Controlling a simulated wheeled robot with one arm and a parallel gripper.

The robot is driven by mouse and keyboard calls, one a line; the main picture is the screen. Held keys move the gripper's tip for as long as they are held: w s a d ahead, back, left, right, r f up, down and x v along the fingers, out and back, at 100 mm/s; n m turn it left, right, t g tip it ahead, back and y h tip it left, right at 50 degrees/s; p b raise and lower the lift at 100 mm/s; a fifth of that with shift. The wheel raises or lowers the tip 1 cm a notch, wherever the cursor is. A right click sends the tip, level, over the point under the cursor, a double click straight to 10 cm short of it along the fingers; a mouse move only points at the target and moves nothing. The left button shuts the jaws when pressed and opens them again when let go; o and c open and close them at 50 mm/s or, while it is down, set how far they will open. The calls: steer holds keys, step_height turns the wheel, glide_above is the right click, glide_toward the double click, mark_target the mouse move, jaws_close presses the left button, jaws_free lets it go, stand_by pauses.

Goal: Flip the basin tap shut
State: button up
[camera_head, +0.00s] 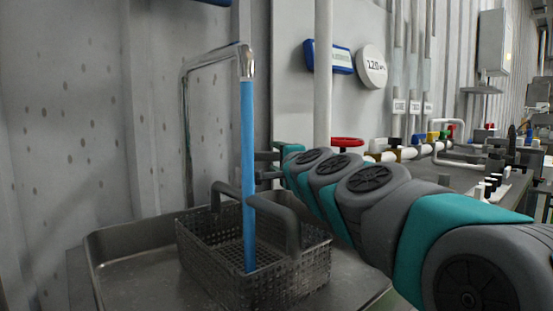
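The basin tap (246,62) is a bent silver pipe with its spout at the upper left centre. A blue stream of water (249,180) runs from the spout straight down into the basket. I cannot make out the tap's handle. My arm reaches in from the lower right. My gripper (262,166) is at its far end, right of the stream and well below the spout. Its two dark fingers point left and look apart, with nothing seen between them. The steel basin (125,271) is below.
A perforated metal basket (215,262) with raised dark handles stands in the basin. A red valve wheel (346,142) and white pipes lie behind my arm. A white vertical pipe (323,80) and a round sign (372,66) are at the wall. A workbench runs back on the right.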

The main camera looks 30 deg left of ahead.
steer(key=b+v, duration=0.1)
steer(key=v, duration=0.6)
steer(key=shift+s+d, duration=0.25)
steer(key=shift+d, duration=0.05)
stand_by(0.4)
